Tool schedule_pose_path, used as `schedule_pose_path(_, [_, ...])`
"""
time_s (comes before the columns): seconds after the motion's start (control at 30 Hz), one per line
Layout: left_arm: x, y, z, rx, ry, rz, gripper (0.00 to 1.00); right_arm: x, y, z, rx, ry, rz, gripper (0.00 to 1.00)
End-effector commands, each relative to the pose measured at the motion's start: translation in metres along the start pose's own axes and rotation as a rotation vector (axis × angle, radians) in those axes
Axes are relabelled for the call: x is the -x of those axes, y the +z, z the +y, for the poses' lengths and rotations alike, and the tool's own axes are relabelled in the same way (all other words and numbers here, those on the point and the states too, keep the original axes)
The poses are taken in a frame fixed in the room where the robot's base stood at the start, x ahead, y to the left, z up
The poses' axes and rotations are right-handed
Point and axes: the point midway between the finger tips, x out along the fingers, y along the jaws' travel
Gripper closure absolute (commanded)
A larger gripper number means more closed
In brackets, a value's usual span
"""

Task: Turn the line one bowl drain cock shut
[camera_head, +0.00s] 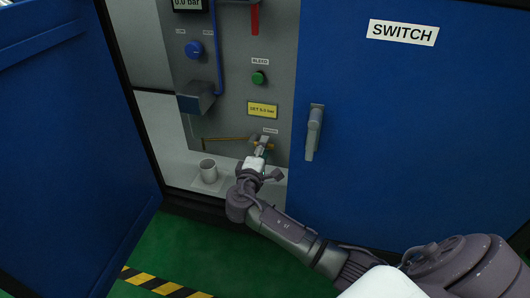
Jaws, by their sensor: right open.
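A small brass cock (265,140) sits low on the grey panel, under a small white label (270,131) too small to read. A thin brass-coloured rod or pipe (225,139) runs to the left beside it. My right gripper (261,150) is at the cock, its fingertips open just in front of or around it. I cannot tell whether they touch it. The gripper partly hides the cock, so its handle angle is unclear. My left gripper is not in view.
A grey cup (208,170) stands on the cabinet floor, left of my gripper. A green BLEED knob (259,78), a blue knob (194,50) and a yellow label (262,110) are above. Blue doors flank the opening; the right SWITCH door (420,120) has a grey handle (314,132).

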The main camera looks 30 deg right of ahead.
Motion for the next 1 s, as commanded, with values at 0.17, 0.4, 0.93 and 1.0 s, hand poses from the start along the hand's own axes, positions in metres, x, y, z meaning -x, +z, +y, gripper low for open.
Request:
schedule_pose_path(0.17, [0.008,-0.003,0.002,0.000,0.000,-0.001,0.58,-0.014,0.000,-0.001,0.000,0.001,0.000,0.58])
schedule_pose_path(0.4, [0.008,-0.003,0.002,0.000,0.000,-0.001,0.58,-0.016,0.000,0.001,0.000,0.000,0.000,0.58])
schedule_pose_path(0.93, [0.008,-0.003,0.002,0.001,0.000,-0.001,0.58,-0.016,0.000,0.000,0.000,-0.001,0.000,1.00])
schedule_pose_path(1.0, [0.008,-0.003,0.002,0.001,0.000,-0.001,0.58,-0.016,0.000,0.000,0.000,-0.001,0.000,1.00])
